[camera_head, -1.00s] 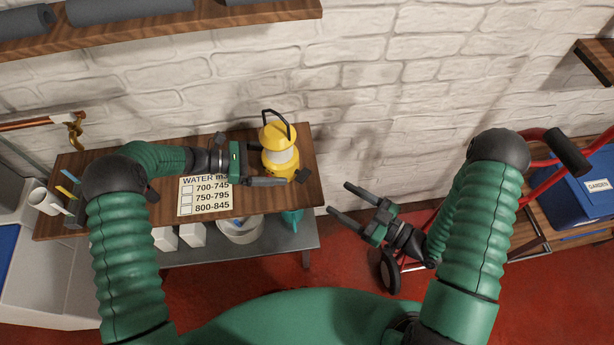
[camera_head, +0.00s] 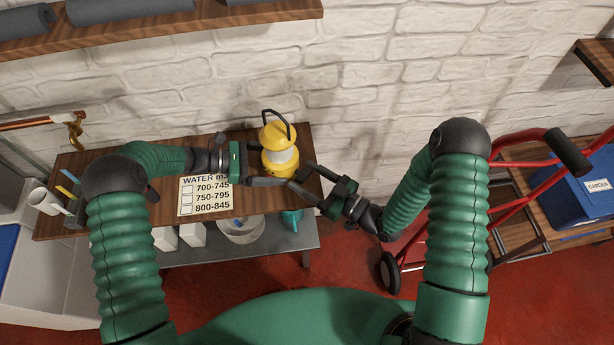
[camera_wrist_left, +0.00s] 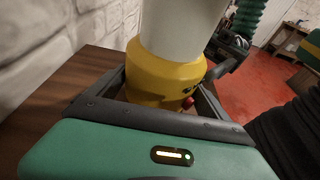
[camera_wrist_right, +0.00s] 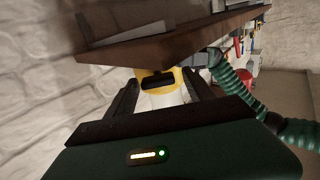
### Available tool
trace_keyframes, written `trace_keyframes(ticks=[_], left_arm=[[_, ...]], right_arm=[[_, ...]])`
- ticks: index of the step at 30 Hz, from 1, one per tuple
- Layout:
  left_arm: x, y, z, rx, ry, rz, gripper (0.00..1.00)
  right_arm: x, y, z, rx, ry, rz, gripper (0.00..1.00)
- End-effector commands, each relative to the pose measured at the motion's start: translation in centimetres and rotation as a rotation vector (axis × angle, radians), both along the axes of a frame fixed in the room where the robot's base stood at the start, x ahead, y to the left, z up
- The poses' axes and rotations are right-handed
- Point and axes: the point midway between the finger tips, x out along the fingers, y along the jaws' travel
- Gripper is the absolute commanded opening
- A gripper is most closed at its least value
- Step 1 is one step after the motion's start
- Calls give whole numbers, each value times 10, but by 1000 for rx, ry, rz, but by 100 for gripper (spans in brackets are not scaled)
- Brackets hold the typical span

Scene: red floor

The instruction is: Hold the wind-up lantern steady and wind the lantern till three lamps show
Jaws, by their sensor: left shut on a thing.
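The wind-up lantern (camera_head: 279,152), yellow with a pale middle and dark top handle, stands upright on the wooden shelf top. My left gripper (camera_head: 270,170) is shut on its yellow base, one finger to each side; the left wrist view shows the base (camera_wrist_left: 165,78) between the fingers.
A paper card (camera_head: 205,196) headed WATER lies left of the lantern. A white mug (camera_head: 45,201) stands at the shelf's left end. A red hand truck (camera_head: 415,235) and blue GARDEN bin (camera_head: 585,188) are at right. A brick wall is behind.

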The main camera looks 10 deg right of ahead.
Motion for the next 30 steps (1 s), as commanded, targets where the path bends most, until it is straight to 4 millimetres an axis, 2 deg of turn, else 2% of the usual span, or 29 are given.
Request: trace_keyframes(ticks=[1, 13, 22, 30], left_arm=[[1, 0, 1, -2, -1, 1, 67], [1, 0, 1, -1, -2, 3, 67], [2, 0, 1, -1, -2, 4, 67], [2, 0, 1, -1, -4, 5, 67]], right_arm=[[0, 0, 0, 0, 0, 0, 54], [-1, 1, 0, 1, 1, 3, 3], [-2, 1, 0, 28, 29, 6, 3], [-2, 2, 0, 136, 141, 8, 3]])
